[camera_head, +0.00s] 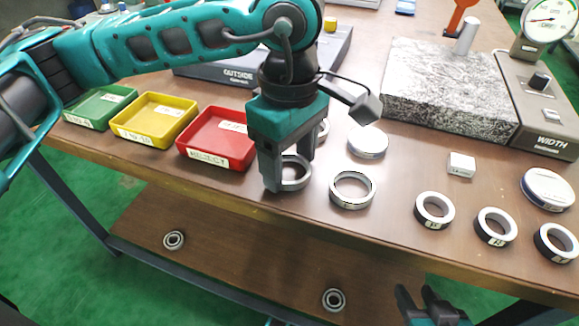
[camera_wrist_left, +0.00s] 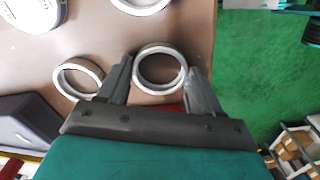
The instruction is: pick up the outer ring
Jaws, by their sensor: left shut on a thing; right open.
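My left gripper (camera_head: 288,175) is shut on a metal outer ring (camera_head: 297,184), with one finger on each side of it. In the left wrist view the ring (camera_wrist_left: 158,90) sits between the two fingertips (camera_wrist_left: 160,82). The ring is at or just above the brown table; I cannot tell whether it touches. A second large ring (camera_head: 352,205) lies just right of it on the table. Another ring (camera_wrist_left: 97,73) shows in the left wrist view, mostly hidden behind my gripper in the head view. My right gripper (camera_head: 430,300) is open and empty at the bottom, off the table's front edge.
Red (camera_head: 218,155), yellow (camera_head: 150,133) and green (camera_head: 92,118) trays stand left. Several smaller rings (camera_head: 434,225) lie at the right front. A round lidded tin (camera_head: 368,143), small white box (camera_head: 461,168) and granite block (camera_head: 450,90) stand right. A lower shelf (camera_head: 230,255) holds bearings.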

